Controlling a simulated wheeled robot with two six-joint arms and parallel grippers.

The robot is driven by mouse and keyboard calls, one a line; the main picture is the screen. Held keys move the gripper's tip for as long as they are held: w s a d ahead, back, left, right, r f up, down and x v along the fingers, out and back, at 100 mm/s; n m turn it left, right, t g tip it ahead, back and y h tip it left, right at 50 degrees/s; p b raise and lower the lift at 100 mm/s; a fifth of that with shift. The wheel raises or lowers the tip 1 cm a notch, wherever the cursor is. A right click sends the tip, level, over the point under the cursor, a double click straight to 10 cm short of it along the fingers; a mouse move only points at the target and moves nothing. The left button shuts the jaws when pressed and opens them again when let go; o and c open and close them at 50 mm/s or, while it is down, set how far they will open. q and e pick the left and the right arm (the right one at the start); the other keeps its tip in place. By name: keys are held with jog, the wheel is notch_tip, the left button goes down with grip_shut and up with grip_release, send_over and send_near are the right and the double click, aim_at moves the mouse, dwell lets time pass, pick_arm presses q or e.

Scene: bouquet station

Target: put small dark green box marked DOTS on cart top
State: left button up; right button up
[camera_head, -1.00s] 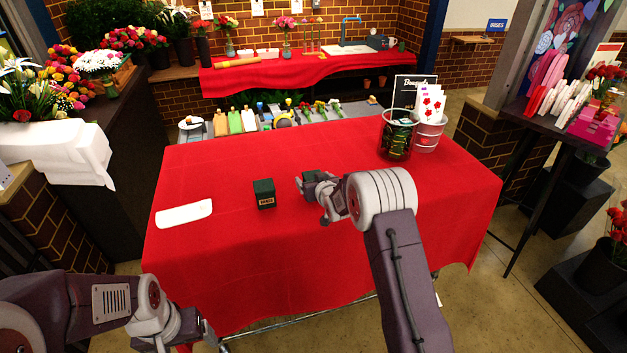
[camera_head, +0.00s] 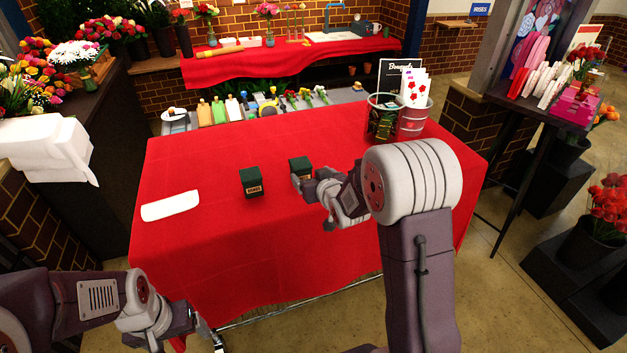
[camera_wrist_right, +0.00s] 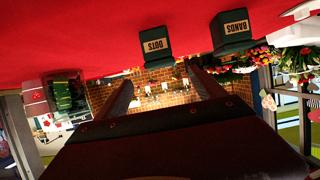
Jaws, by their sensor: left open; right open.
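The small dark green DOTS box (camera_head: 299,167) stands upright on the red-covered table, just beyond my right gripper. Its label reads in the right wrist view (camera_wrist_right: 155,47), where it is apart from the fingers. My right gripper (camera_head: 312,201) is open and empty, low over the table on the near side of the box; its spread fingers show in the right wrist view (camera_wrist_right: 160,88). My left gripper (camera_head: 207,342) is open and empty at the table's near left edge. I cannot tell which surface is the cart top.
A similar green BANDS box (camera_head: 252,182) stands left of the DOTS box. A white slab (camera_head: 170,206) lies further left. A glass container (camera_head: 381,120) and a pale bucket (camera_head: 413,118) stand at the back right. A grey surface with bottles and flowers (camera_head: 250,108) lies behind the red-covered table (camera_head: 215,245).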

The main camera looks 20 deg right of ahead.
jog(key=s+f+g, duration=0.3)
jog(key=s+g, duration=0.1)
jog(key=s, duration=0.5)
jog(key=s+a+f+g, duration=0.1)
jog(key=s+f+g, duration=0.2)
jog(key=s, duration=0.7)
jog(key=s+a+f+g, duration=0.1)
jog(key=s+f+g, duration=0.3)
jog(key=s, duration=0.6)
jog(key=shift+s+a+m+g, duration=0.2)
jog(key=shift+a+m+g, duration=0.1)
jog(key=shift+g, duration=0.4)
